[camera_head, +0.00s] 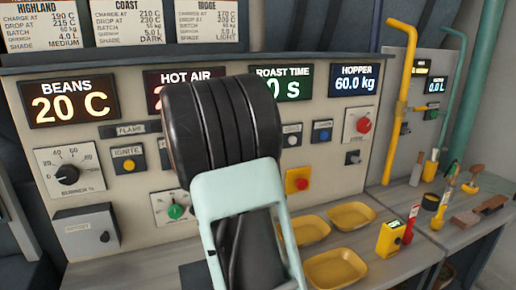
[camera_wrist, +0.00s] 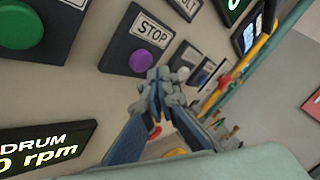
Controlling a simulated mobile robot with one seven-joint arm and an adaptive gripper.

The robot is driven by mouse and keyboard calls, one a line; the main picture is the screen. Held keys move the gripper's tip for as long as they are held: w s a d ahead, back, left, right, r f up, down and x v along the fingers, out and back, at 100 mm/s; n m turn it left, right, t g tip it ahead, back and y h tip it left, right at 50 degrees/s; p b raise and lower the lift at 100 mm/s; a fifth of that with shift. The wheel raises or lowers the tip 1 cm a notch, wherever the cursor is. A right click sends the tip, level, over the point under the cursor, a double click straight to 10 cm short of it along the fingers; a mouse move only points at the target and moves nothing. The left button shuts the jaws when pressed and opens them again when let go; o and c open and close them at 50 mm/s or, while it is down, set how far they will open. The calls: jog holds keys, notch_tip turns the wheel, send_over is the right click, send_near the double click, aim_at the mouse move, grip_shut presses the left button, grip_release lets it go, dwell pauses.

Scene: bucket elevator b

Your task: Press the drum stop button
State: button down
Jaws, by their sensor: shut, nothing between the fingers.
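The stop button (camera_wrist: 142,61) is a round purple button on a dark plate lettered STOP, in the upper middle of the wrist view. My gripper (camera_wrist: 160,78) is shut and empty. Its fingertips appear just right of and below the purple button; whether they touch the panel I cannot tell. The drum display (camera_wrist: 45,148) reads rpm at the lower left, its number cut by the picture edge. In the head view my arm covers the middle of the panel and hides the stop button and my fingers.
A large green button (camera_wrist: 20,25) sits left of the stop button. In the head view, a red knob on a yellow plate (camera_head: 298,181) is right of my arm. Yellow trays (camera_head: 335,268) and a yellow meter (camera_head: 391,238) stand on the counter. A yellow pipe (camera_head: 401,100) rises at right.

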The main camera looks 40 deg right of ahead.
jog(key=s+b, duration=0.1)
jog(key=s, duration=0.1)
jog(key=s+a+b, duration=0.1)
jog(key=s+b, duration=0.1)
jog(key=shift+s+a, duration=0.1)
jog(key=shift+s, duration=0.3)
dwell(0.6)
